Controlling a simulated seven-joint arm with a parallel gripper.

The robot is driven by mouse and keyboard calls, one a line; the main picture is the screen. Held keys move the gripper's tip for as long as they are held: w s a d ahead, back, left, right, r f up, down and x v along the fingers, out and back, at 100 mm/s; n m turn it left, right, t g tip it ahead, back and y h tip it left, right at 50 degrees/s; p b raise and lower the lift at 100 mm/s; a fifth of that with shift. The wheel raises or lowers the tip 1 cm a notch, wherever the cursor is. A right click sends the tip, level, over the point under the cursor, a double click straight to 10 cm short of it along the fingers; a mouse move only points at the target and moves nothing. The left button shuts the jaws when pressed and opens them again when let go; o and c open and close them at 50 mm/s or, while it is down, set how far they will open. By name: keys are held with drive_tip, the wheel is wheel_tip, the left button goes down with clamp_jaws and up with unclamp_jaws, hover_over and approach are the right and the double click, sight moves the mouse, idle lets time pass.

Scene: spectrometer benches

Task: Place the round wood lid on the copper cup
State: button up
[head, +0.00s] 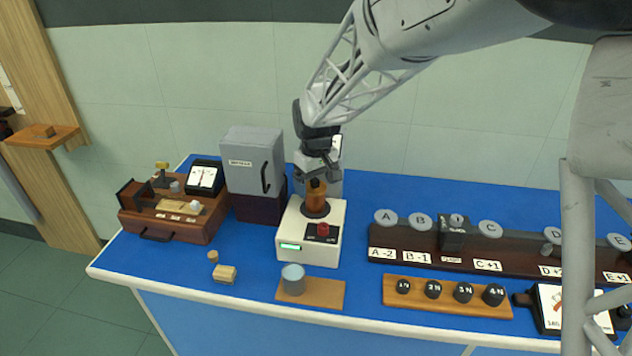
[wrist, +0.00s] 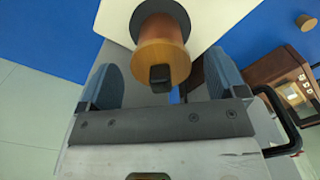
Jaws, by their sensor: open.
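The copper cup (head: 317,200) stands upright on a dark round base on the white instrument; its side also shows in the wrist view (wrist: 168,30). The round wood lid (wrist: 155,58), with a black knob, sits on top of the cup and appears level. In the head view the lid is mostly hidden by my gripper, with its dark knob just visible. My gripper (head: 317,172) is directly above the cup. In the wrist view its two blue-grey fingers are spread apart, with the lid and knob between and beyond them, apparently not touched.
The white instrument (head: 297,232) has a red knob and green display. A grey cabinet (head: 250,155) stands close at left. A grey cylinder (head: 293,281) stands on a wood board in front. A rail with lettered discs (head: 455,250) lies at right.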

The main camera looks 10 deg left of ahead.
sight(317, 180)
wheel_tip(317, 180, up, 12)
drive_tip(key=shift+r, duration=0.15)
idle(0.7)
drive_tip(key=shift+d, duration=0.1)
idle(0.7)
drive_tip(key=s+d+r+m+t, duration=0.1)
drive_tip(key=s+d+r+m, duration=0.1)
drive_tip(key=s+d, duration=0.6)
drive_tip(key=s+d+r+m, duration=0.2)
drive_tip(key=s+d, duration=0.4)
drive_tip(key=d, duration=0.5)
drive_tip(key=s+d+f+m, duration=0.2)
drive_tip(key=s+d, duration=0.4)
drive_tip(key=s, duration=0.3)
drive_tip(key=s+d+f+m+t, duration=0.1)
drive_tip(key=s+d+f+m, duration=0.2)
drive_tip(key=s+d, duration=0.3)
drive_tip(key=s, duration=0.4)
drive_tip(key=shift+s+f+t, duration=0.3)
